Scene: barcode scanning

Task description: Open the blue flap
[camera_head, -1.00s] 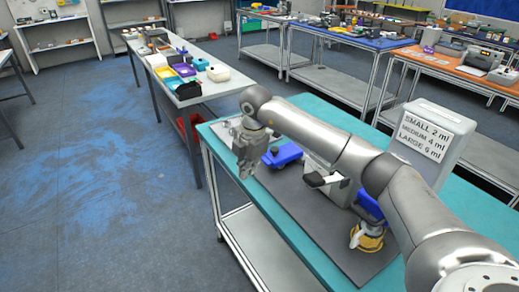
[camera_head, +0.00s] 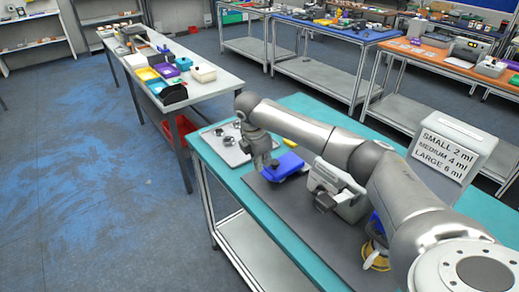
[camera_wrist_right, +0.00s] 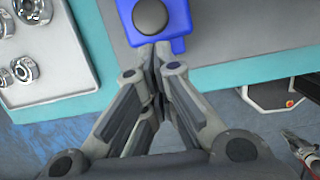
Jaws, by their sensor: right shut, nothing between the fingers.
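A blue flap-like part (camera_head: 284,166) lies on the dark mat on the teal table, beside a grey-white device (camera_head: 345,195). In the right wrist view a blue part (camera_wrist_right: 178,18) with a dark round knob (camera_wrist_right: 150,15) shows at the top. My right gripper (camera_head: 268,164) points down at the left side of the blue part. In its wrist view the fingertips (camera_wrist_right: 158,62) are together with nothing between them, close to the lower edge of the blue part. I cannot tell whether they touch it. My left gripper is not in view.
A pale tray (camera_head: 230,152) with metal rings lies left of my right gripper. A sign box (camera_head: 450,150) stands on the right side of the table. A yellow ring-shaped item (camera_head: 375,258) sits near the mat's front, partly behind my arm. Open floor lies left.

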